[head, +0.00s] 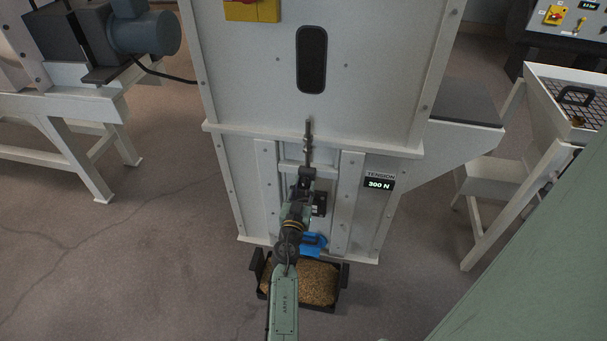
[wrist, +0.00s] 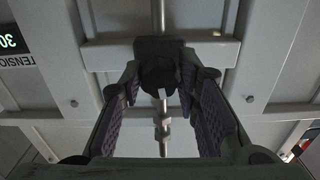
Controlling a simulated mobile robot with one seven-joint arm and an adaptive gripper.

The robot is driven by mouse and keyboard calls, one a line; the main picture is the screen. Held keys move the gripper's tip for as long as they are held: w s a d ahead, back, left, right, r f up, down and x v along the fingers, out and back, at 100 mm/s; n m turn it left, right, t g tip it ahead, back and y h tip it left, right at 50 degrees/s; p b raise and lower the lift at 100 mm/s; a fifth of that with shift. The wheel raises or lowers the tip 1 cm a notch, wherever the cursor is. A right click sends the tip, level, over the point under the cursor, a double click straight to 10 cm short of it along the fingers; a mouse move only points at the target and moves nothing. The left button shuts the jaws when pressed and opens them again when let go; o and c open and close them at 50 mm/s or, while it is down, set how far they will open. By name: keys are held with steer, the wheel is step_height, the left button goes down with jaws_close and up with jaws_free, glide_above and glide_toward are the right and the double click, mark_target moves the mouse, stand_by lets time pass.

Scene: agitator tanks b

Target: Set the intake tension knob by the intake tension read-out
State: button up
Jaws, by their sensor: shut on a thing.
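The intake tension read-out (head: 379,184) is a small black display on the right of the grey cabinet's lower front. It shows 300 N under the word TENSION. Part of it also shows at the left edge of the wrist view (wrist: 10,40). My gripper (head: 306,178) is at the cabinet's front, left of the read-out. In the wrist view my gripper (wrist: 162,82) has its fingers on both sides of a dark knob (wrist: 160,72) and is shut on it. The knob sits on a metal threaded rod (head: 308,133). My gripper and arm hide most of the knob in the head view.
A black bin (head: 344,275) of grain stands on the floor under the cabinet, with a blue object (head: 313,243) above it. A white frame with a motor (head: 145,33) is at the left. A mesh-topped table (head: 568,95) is at the right. Floor at the left is clear.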

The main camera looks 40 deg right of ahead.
steer(key=c, duration=0.5)
steer(key=shift+n, duration=0.4)
